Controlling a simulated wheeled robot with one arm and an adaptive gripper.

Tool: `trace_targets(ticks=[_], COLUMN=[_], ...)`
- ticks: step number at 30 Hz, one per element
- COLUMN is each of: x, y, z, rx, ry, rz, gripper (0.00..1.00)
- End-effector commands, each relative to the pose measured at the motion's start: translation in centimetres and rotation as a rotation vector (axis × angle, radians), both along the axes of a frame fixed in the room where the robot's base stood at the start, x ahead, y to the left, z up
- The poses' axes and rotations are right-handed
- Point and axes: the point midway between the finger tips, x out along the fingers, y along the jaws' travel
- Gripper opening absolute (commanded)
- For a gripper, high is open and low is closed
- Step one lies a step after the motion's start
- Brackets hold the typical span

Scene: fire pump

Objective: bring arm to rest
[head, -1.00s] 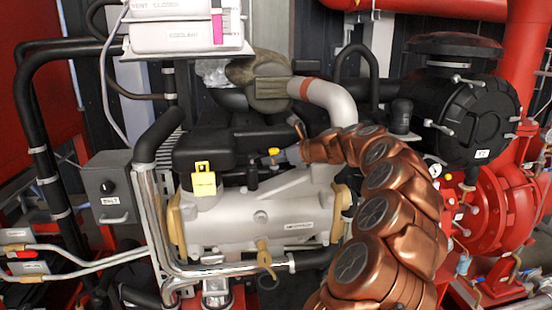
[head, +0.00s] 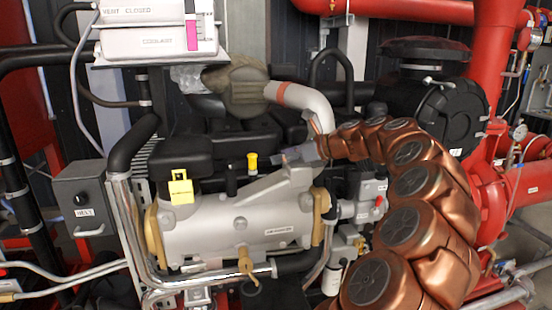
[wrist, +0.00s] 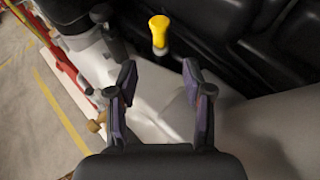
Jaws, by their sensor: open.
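My gripper (wrist: 158,75) is open and empty, its two dark fingers spread over the grey engine (wrist: 240,135) in the wrist view. The yellow handle (wrist: 159,30) stands beyond the fingertips, not between them. In the head view my copper arm (head: 418,185) curves up from the lower right and over to the left. My gripper (head: 293,156) there is small, above the right part of the engine (head: 235,228). The yellow handle (head: 252,162) stands upright to its left, with a gap. The fingers are hard to make out in this view.
A grey exhaust pipe (head: 308,100) and a hose rise just behind my gripper. A black round housing (head: 430,105) and red pipes (head: 489,208) stand to the right of my arm.

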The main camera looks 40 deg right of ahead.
Motion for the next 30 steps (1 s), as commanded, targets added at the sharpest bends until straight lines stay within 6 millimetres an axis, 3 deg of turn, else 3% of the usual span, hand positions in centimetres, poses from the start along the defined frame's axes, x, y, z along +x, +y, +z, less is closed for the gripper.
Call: trace_targets(ticks=[20,23,26,30], x=[0.0,0.5,1.0,0.5], y=[0.6,3.3,8.2,16.8], z=[0.1,0.1,-0.1,-1.1], rx=[-0.012,-0.065,-0.169,-0.368], ry=[0.001,0.007,0.013,0.015], rz=[0.018,0.084,0.214,0.459], gripper=[0.51,0.51,0.51,0.51])
